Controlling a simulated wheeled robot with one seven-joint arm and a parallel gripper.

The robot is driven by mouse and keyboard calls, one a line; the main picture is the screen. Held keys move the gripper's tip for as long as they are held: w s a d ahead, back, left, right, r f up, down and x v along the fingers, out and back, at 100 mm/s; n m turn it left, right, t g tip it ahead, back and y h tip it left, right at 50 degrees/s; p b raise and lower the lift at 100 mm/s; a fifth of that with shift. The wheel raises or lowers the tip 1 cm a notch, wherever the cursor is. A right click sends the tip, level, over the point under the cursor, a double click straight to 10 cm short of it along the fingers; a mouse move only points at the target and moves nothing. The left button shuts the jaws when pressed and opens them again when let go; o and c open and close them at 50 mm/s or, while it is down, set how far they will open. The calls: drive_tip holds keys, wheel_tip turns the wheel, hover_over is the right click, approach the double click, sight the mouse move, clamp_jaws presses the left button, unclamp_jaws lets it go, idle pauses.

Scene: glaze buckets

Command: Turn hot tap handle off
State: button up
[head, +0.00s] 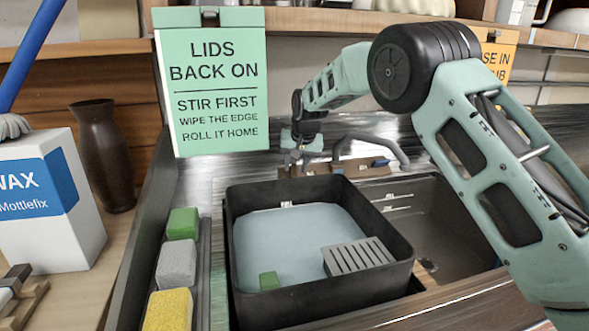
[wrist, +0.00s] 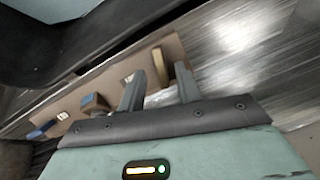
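In the head view my gripper (head: 302,146) is at the tap on the sink's back edge, left of the curved grey spout (head: 372,139). In the wrist view my gripper (wrist: 159,84) points at the tap's brown backplate (wrist: 72,112), its two grey fingers apart. A blue-tipped piece (wrist: 40,131) is at the plate's far left.
Sponges (head: 177,262) line a tray at left. A green sign (head: 212,82) hangs behind. An empty sink bowl (head: 440,225) is at right.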

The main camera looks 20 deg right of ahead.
sight(293, 173)
drive_tip(key=shift+x, duration=1.25)
clamp_jaws()
drive_tip(key=shift+m, duration=0.4)
drive_tip(key=m+y+p, duration=0.1)
drive_tip(key=m, duration=0.3)
drive_tip(key=shift+m, duration=0.3)
drive_tip(key=m, duration=0.2)
drive_tip(key=m+t+y, duration=0.1)
drive_tip(key=m, duration=0.2)
drive_tip(key=shift+m+t+p, duration=0.3)
drive_tip(key=shift+p, duration=0.1)
drive_tip(key=shift+m, duration=0.3)
